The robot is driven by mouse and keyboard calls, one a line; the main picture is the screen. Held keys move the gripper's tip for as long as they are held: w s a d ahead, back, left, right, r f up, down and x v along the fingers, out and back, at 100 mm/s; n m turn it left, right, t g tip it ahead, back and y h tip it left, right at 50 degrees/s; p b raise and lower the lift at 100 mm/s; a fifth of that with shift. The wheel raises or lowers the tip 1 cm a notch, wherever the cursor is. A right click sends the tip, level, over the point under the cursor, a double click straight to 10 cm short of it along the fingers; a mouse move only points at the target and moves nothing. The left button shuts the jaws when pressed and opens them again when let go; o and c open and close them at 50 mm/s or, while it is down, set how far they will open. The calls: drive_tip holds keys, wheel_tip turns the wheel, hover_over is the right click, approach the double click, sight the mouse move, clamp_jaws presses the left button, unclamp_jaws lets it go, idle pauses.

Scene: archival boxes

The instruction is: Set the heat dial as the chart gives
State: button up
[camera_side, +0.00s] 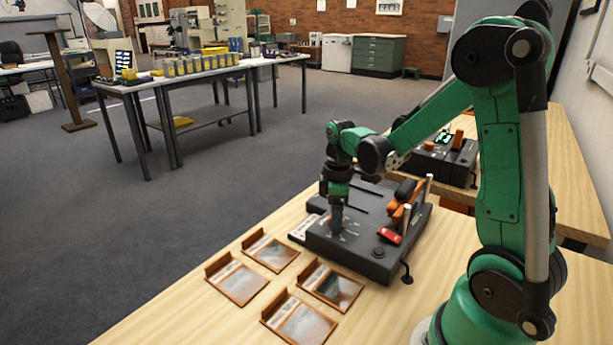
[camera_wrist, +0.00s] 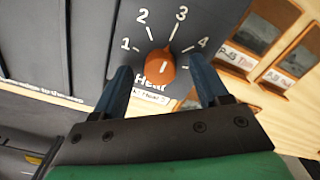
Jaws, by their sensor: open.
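The orange heat dial (camera_wrist: 160,66) sits on the dark panel of the machine (camera_wrist: 85,45), with numbers 1 to 4 around it and "Heat" printed below. My gripper (camera_wrist: 158,72) is open, with one blue finger on each side of the dial. I cannot tell whether the fingers touch it. In the side view my gripper (camera_side: 336,222) points down at the machine's front left corner (camera_side: 345,250) and hides the dial. I cannot identify the chart for certain.
Several wood-framed cards (camera_side: 238,282) lie on the bench in front of the machine; labels such as "P-45" show in the wrist view (camera_wrist: 237,58). A red switch (camera_side: 390,236), black knob (camera_side: 379,253) and orange-and-black handle (camera_side: 400,200) are right of my gripper.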

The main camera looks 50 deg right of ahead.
drive_tip(key=shift+r, duration=2.75)
drive_tip(key=s+a+r+m+t, duration=0.2)
drive_tip(key=a+m+t, duration=0.4)
drive_tip(key=a, duration=0.7)
drive_tip(key=shift+a+r+m+t, duration=0.25)
drive_tip(key=shift+r+m+t, duration=0.05)
drive_tip(key=shift+r+t, duration=0.35)
drive_tip(key=shift+c, duration=0.3)
drive_tip(key=c, duration=0.3)
